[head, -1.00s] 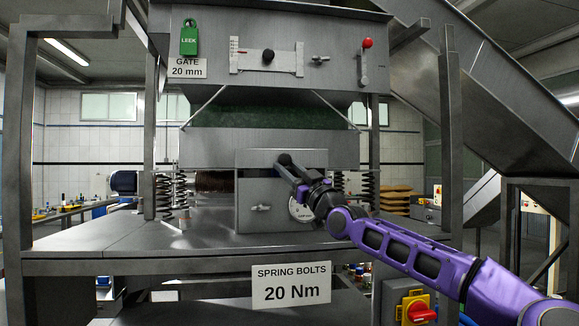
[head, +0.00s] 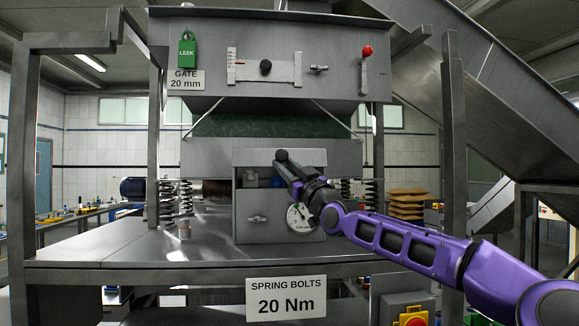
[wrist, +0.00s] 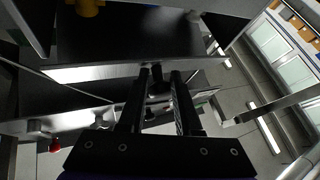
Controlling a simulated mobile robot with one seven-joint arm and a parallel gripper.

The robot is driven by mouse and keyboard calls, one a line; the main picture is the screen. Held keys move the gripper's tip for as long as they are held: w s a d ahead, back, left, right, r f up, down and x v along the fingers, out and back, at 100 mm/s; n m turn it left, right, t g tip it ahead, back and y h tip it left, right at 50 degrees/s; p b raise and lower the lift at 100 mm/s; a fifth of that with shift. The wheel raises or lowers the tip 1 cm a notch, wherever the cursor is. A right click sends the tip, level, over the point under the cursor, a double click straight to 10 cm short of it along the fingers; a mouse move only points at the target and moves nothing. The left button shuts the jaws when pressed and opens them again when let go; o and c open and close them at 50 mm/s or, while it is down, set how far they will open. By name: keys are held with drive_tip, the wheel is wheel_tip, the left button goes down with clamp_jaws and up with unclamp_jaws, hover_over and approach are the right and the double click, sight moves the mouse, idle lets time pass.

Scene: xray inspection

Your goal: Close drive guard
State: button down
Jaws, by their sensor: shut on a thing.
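The drive guard is a grey metal box (head: 245,205) at the middle of the machine in the head view, with a wing nut (head: 258,219) on its lower front. Its upper part has an opening, with a blue thing (head: 277,182) partly showing inside. My gripper (head: 283,160) reaches up from the lower right to the guard's top front. In the wrist view, my gripper (wrist: 160,80) is shut on a dark handle (wrist: 158,88) between its fingers. A dark plate (wrist: 130,40) fills the space beyond the fingertips. My wrist hides the guard's right side.
A round dial (head: 299,215) sits at the guard's lower right. Springs (head: 167,200) stand at left and right. A gate scale (head: 266,67) and red-knobbed lever (head: 364,70) are above. The bench top (head: 120,245) at left is mostly clear.

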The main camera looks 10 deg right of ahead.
drive_tip(key=shift+w+d+f, duration=0.1)
drive_tip(key=shift+w+f, duration=0.1)
drive_tip(key=shift+f, duration=0.15)
drive_tip(key=c, duration=0.9)
unclamp_jaws()
drive_tip(key=shift+f, duration=0.1)
drive_tip(key=r+b+v, duration=0.1)
drive_tip(key=b+v, duration=0.2)
drive_tip(key=v, duration=1.4)
drive_tip(key=shift+s, duration=0.4)
drive_tip(key=shift+f, duration=0.1)
